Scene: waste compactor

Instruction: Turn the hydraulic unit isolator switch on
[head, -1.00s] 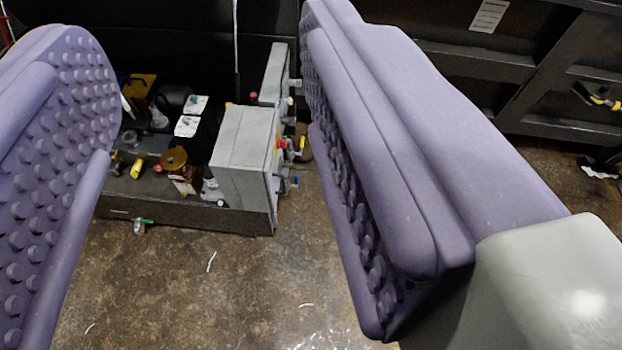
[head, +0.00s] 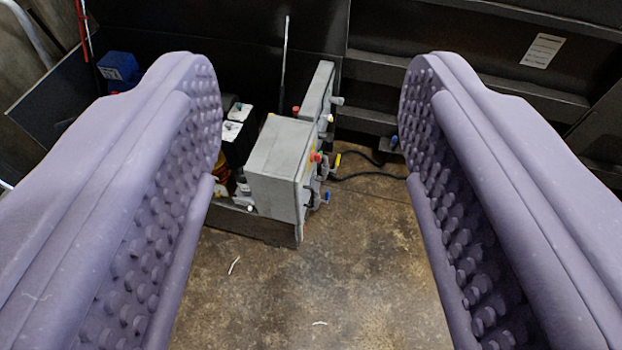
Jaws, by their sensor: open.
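The grey hydraulic unit control box (head: 272,170) stands at the centre of the head view, beyond and below my gripper. Its control face is turned to the right and seen nearly edge-on. A red control (head: 316,157) and a yellow piece (head: 337,160) stick out from that side. I cannot tell for sure which of these is the isolator switch, or its position. My gripper (head: 309,112) is open and empty, with purple studded fingers to the left and right of the box in the picture. Neither finger appears to touch it.
A taller narrow grey box (head: 316,92) stands behind the control box. Black cables (head: 370,176) lie on the floor to the right. A dark wall with beams (head: 450,70) closes the back. The brown concrete floor (head: 320,275) is clear in front.

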